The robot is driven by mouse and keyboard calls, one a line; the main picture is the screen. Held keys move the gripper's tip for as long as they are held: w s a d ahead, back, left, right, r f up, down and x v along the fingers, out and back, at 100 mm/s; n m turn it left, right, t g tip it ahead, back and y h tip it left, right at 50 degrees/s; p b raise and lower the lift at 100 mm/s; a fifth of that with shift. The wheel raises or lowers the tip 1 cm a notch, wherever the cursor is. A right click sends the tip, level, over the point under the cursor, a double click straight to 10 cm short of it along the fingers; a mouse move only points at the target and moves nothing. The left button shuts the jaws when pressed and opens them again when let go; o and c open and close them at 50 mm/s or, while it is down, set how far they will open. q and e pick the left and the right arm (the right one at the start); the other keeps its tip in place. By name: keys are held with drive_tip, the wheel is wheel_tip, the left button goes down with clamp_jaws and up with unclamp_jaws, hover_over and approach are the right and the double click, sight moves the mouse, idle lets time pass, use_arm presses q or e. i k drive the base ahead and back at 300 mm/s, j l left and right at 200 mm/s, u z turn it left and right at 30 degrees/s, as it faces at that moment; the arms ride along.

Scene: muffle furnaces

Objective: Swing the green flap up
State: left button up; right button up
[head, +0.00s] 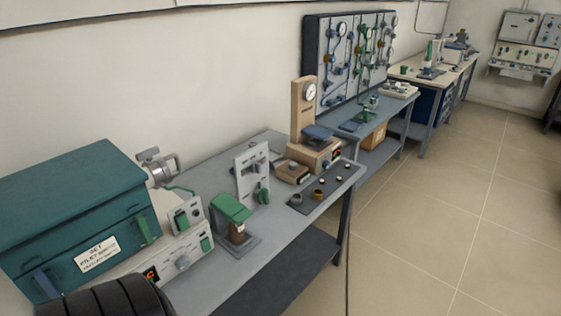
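A green flap (231,207) tops a small grey stand (245,246) on the near grey bench, right of the teal furnace. The flap lies roughly level, sloping a little toward the front. A brown block or cup (238,232) shows beneath it; the flap's hinge is not clear to see. No gripper is in view. A dark ribbed part of my own body shows at the bottom left.
The teal furnace (68,200) fills the left side, with a control panel in front. A white switch plate (252,174) stands behind the flap. A dark tray (328,187) with small crucibles lies to the right. The right-hand floor (450,220) is clear.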

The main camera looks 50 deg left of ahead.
sight(237, 212)
drive_tip(key=i+l+u, duration=0.1)
drive_tip(key=i+u, duration=0.35)
drive_tip(key=i+l+u, duration=0.2)
drive_tip(key=i+u, duration=0.3)
drive_tip(key=i+l+u, duration=0.25)
drive_tip(key=u, duration=0.2)
drive_tip(key=l, duration=0.1)
